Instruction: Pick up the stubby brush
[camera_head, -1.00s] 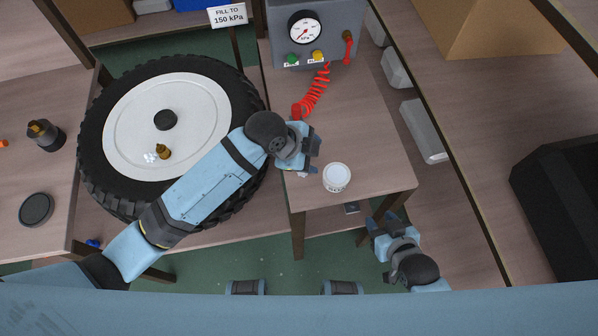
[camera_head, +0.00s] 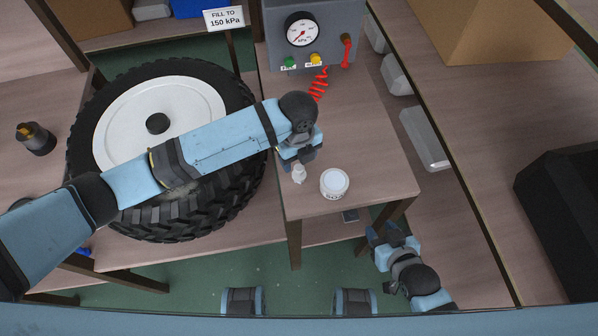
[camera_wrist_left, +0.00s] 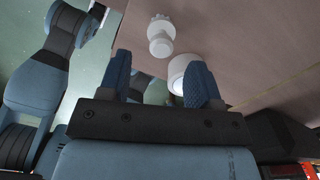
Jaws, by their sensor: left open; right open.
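A small white knobbed piece (camera_head: 299,174), which looks like the stubby brush, stands near the left edge of the small table. It also shows in the left wrist view (camera_wrist_left: 160,38), beyond my fingertips and slightly left of a white tub. My left gripper (camera_head: 302,158) is open and empty, close behind the white piece in the head view. In the left wrist view its two blue fingers (camera_wrist_left: 160,80) are apart with nothing gripped. My right gripper (camera_head: 386,235) is open and empty, low beside the front right corner of the small table.
The white tub (camera_head: 334,184) stands just right of the white piece. A gauge box (camera_head: 312,35) with a red coiled hose (camera_head: 318,85) is at the back of the table. A large tyre (camera_head: 190,215) lies to the left, under my left arm.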

